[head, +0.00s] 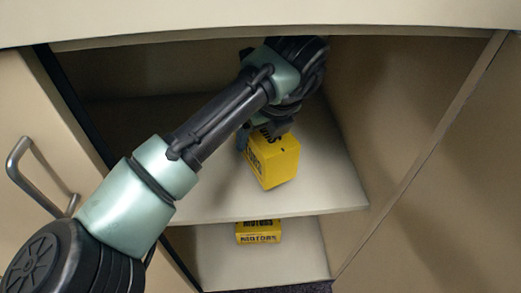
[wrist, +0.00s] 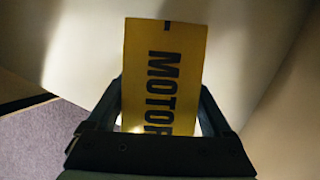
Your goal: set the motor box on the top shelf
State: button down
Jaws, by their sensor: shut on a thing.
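A yellow motor box (head: 274,160) with black lettering is in my gripper (head: 264,138), inside the open cabinet over the top shelf (head: 312,188). The box is tilted in the head view, and I cannot tell whether its lower corner touches the shelf. In the wrist view the yellow box (wrist: 165,75) reads "MOTOR" and stands between the two fingers of my gripper (wrist: 162,115). The gripper is shut on it. My arm hides part of the shelf's left and back.
A second yellow box marked "MOTORS" (head: 258,232) sits on the lower shelf (head: 215,262). The left door (head: 62,125) with a metal handle stands open beside my arm. The right side wall (head: 385,120) is close. The top shelf's front right is bare.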

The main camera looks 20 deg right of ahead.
notch_tip(320, 180, down, 4)
jog(key=b, duration=0.3)
jog(key=shift+r, duration=0.3)
grip_release()
jog(key=shift+f, duration=0.2)
jog(key=shift+r, duration=0.15)
